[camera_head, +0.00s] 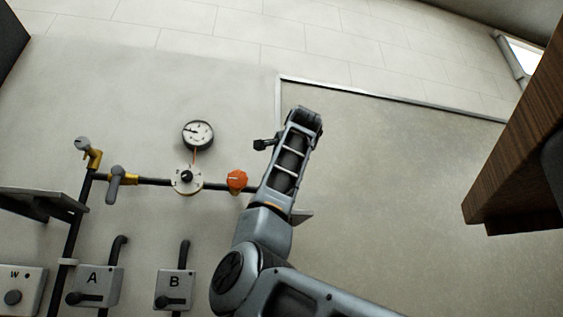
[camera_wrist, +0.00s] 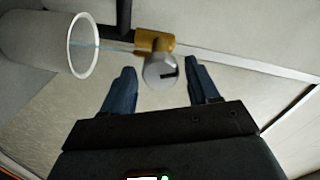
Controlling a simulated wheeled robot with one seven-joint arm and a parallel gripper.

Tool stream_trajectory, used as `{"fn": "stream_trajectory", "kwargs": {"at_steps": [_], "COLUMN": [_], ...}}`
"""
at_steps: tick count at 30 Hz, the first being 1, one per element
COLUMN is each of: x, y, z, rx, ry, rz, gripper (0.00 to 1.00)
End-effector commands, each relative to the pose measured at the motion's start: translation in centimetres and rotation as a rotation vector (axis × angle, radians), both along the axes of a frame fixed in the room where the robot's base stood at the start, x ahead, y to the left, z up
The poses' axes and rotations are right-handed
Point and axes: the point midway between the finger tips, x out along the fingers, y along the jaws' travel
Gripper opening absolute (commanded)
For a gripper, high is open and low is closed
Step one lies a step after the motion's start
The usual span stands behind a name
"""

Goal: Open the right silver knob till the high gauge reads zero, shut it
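In the wrist view a silver knob (camera_wrist: 160,71) with a dark slot sits on a brass fitting (camera_wrist: 155,40). My gripper (camera_wrist: 163,76) has its two fingers apart, one on each side of the knob, with gaps and no clear contact. In the head view my gripper (camera_head: 264,144) is beside the wall, and my arm hides this knob. Another silver knob (camera_head: 82,143) tops a brass fitting at the far left. The round gauge (camera_head: 198,134) has its needle pointing left; its numbers are too small to read.
A white cup (camera_wrist: 83,45) opens toward the brass fitting, with a thin pale-blue line, like water, between them. Along the pipe are a lever valve (camera_head: 116,182), a dial (camera_head: 187,179) and an orange knob (camera_head: 237,180). A wooden edge (camera_head: 515,145) stands at right.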

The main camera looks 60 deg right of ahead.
Motion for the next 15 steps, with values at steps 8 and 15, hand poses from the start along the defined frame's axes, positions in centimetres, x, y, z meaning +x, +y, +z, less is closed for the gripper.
{"fn": "stream_trajectory", "kwargs": {"at_steps": [8, 15], "x": [0.0, -1.6], "y": [0.1, 2.1], "z": [0.0, -0.2], "rx": [-0.002, -0.004], "ry": [0.000, -0.004], "rz": [0.001, 0.002], "gripper": [0.65, 0.65]}}
